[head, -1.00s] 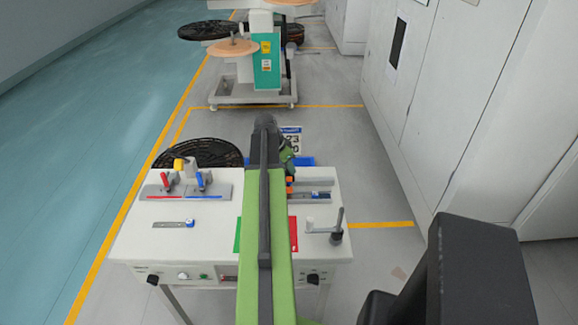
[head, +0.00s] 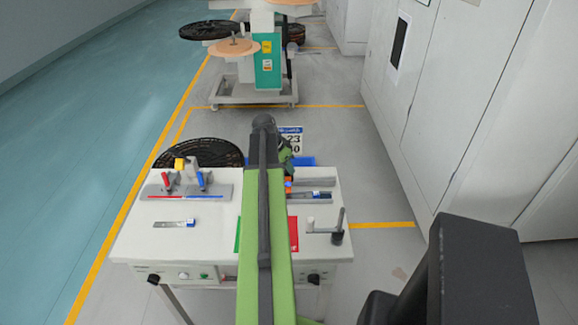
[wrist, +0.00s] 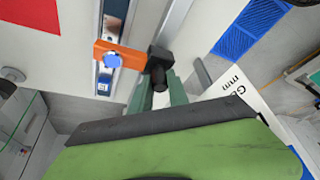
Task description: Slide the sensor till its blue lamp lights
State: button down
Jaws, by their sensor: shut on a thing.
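The sensor is an orange block (wrist: 122,56) on a metal rail (wrist: 158,25) in the wrist view. Its round lamp (wrist: 112,61) shows bright blue. In the head view the orange sensor (head: 288,188) shows just right of my arm, at the left end of the rail (head: 316,182), with a blue spot on it. My gripper (wrist: 160,84) has its green fingers on either side of the black part (wrist: 158,62) at the sensor's end and is shut on it. In the head view my arm hides most of the gripper.
A steel scale with a blue label (wrist: 107,60) lies along the rail. On the white table (head: 140,238) stand a plate with red and blue levers (head: 190,184), a small scale (head: 174,223) and a crank (head: 337,236). Green and red patches (head: 293,234) flank my arm. White cabinets (head: 460,100) stand at right.

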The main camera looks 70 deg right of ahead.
jog(key=c, duration=1.3)
grip_release()
jog(key=shift+d, duration=0.15)
jog(key=shift+o, duration=0.2)
jog(key=shift+r, duration=0.1)
jog(key=p+v, duration=1.6)
jog(key=v, duration=0.1)
jog(key=shift+a, duration=0.25)
